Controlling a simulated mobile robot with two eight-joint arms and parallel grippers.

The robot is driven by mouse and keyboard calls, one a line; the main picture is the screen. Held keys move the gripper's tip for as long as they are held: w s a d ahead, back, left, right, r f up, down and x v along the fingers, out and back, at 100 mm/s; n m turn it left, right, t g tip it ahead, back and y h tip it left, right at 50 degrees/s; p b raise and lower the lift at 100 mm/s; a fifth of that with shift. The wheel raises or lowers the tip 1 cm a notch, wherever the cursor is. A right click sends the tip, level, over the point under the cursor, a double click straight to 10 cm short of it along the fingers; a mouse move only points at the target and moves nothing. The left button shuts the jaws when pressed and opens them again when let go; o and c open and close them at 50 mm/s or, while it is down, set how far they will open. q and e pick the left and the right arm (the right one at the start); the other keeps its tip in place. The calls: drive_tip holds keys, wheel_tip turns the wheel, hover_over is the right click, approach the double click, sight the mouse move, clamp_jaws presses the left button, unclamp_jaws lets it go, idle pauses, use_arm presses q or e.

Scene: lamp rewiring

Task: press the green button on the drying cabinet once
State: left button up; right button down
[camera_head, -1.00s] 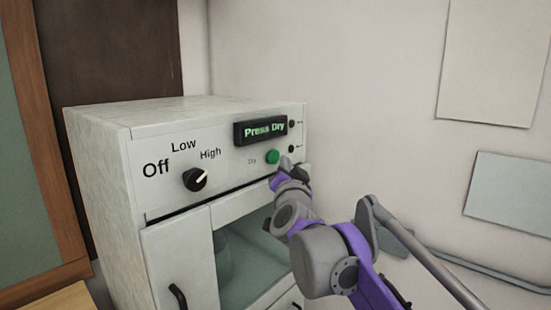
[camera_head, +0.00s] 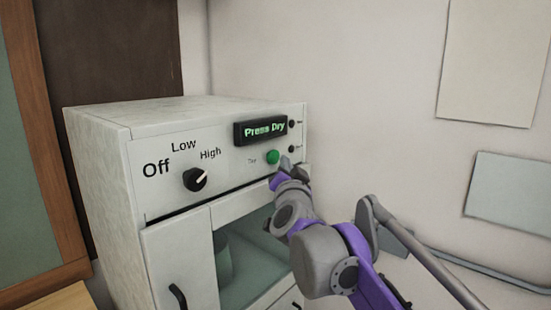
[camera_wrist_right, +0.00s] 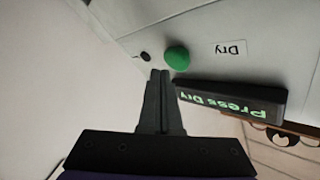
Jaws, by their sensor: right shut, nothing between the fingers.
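The drying cabinet (camera_head: 100,180) is a white box with a control panel on its front. The green button (camera_head: 273,157) sits on the panel beside a small "Dry" label and below the display (camera_head: 260,130), which reads "Press Dry". My right gripper (camera_head: 288,165) is at the panel's right edge, just right of and slightly below the button. In the right wrist view, the shut, empty fingertips (camera_wrist_right: 160,75) point toward the panel, close to the green button (camera_wrist_right: 177,58); a small gap shows between them. My left gripper is not in view.
A black knob (camera_head: 195,179) points toward "High" on the panel. The cabinet's lower doors have a dark handle (camera_head: 178,296) and a glass window.

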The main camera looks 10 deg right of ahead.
drive_tip(key=shift+w+a, duration=0.1)
drive_tip(key=shift+w+a, duration=0.15)
drive_tip(key=shift+w, duration=0.15)
drive_tip(key=shift+w+a, duration=0.35)
idle(1.0)
drive_tip(key=shift+s+d, duration=0.1)
idle(0.3)
drive_tip(key=shift+s+d+p, duration=0.3)
drive_tip(key=shift+s+d, duration=0.2)
drive_tip(key=shift+s, duration=0.1)
drive_tip(key=shift+s, duration=0.1)
drive_tip(key=s+d+p, duration=0.1)
drive_tip(key=s+d, duration=0.2)
drive_tip(key=shift+s, duration=0.35)
idle(0.5)
